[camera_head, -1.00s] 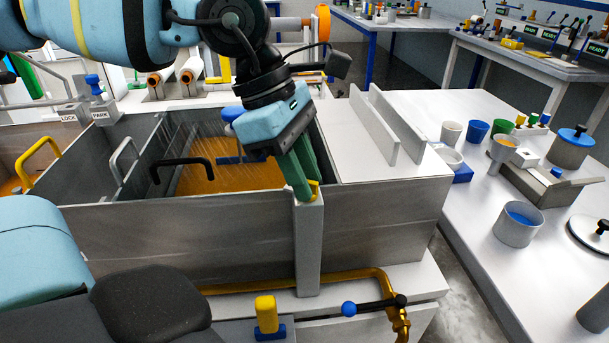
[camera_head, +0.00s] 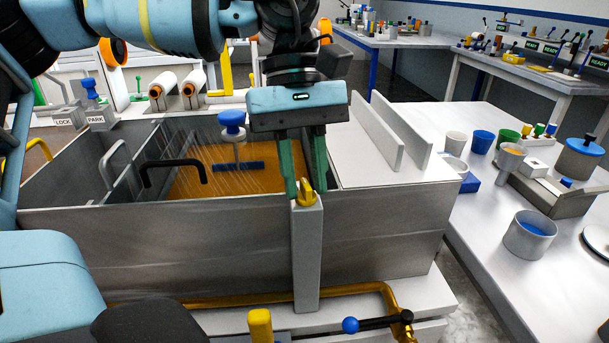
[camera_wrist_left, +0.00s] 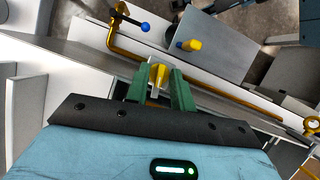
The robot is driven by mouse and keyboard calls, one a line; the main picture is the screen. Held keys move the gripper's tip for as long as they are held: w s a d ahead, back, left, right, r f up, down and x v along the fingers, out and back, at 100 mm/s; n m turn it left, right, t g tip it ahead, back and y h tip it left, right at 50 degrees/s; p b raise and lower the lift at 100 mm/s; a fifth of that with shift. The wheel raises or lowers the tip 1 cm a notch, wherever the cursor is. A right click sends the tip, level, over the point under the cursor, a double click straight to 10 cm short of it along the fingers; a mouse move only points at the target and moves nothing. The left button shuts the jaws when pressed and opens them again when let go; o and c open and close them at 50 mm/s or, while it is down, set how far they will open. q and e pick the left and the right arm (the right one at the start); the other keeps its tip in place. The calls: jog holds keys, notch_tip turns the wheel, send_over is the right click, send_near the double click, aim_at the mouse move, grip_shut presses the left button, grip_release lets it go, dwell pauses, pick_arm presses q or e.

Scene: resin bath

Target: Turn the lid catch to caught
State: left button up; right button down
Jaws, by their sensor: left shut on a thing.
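The lid catch is a small yellow piece (camera_head: 305,194) on top of a grey post (camera_head: 307,250) at the front wall of the bath. My left gripper (camera_head: 306,186) points down at it, with one green finger on each side, shut on the catch. In the left wrist view the yellow catch (camera_wrist_left: 158,74) shows between the fingertips (camera_wrist_left: 160,86). The white lid (camera_head: 365,160) lies over the right part of the bath, with upright ribs on it. My right gripper is not in view.
The open bath holds amber resin (camera_head: 195,185), with a black handle (camera_head: 175,165) and a blue-knobbed tool (camera_head: 232,125) there. A brass pipe (camera_head: 250,297) and a blue-ended lever (camera_head: 350,325) are low in front. Cups and pots stand on the right bench (camera_head: 490,240).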

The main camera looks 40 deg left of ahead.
pick_arm(q)
jog(key=shift+m+g+y, duration=0.3)
jog(key=shift+m, duration=0.7)
jog(key=o, duration=0.6)
jog(key=shift+o, duration=0.2)
jog(key=v, duration=0.7)
jog(key=shift+w+r, duration=0.2)
jog(key=shift+r, duration=0.15)
jog(key=shift+s+f, duration=0.1)
